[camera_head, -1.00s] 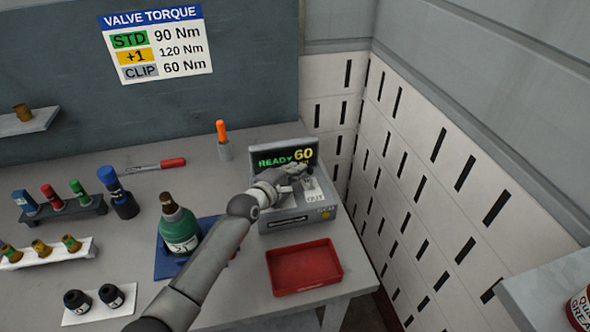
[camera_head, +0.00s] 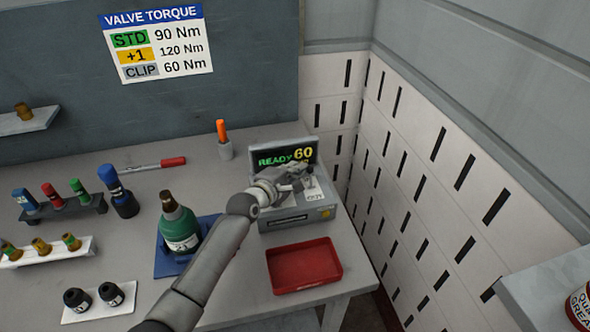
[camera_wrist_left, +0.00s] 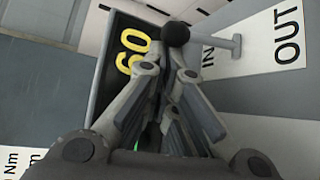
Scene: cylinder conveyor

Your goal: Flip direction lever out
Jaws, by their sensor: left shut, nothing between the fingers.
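The controller box (camera_head: 285,223) stands at the back right of the bench, its screen (camera_head: 272,160) reading READY and 60. In the left wrist view, a grey lever (camera_wrist_left: 215,41) with a black ball knob (camera_wrist_left: 175,33) lies across the white label plate (camera_wrist_left: 262,52) marked IN and OUT. The knob is on the IN side, away from OUT. My left gripper (camera_head: 301,173) is over the box top, its fingers shut and empty. In the wrist view the fingertips (camera_wrist_left: 172,75) are close to the knob; I cannot tell whether they touch. My right gripper is not in view.
A red tray (camera_head: 304,268) lies in front of the box. A green bottle (camera_head: 178,228) on a blue mat stands left of my arm. The slotted wall (camera_head: 400,150) is close on the right.

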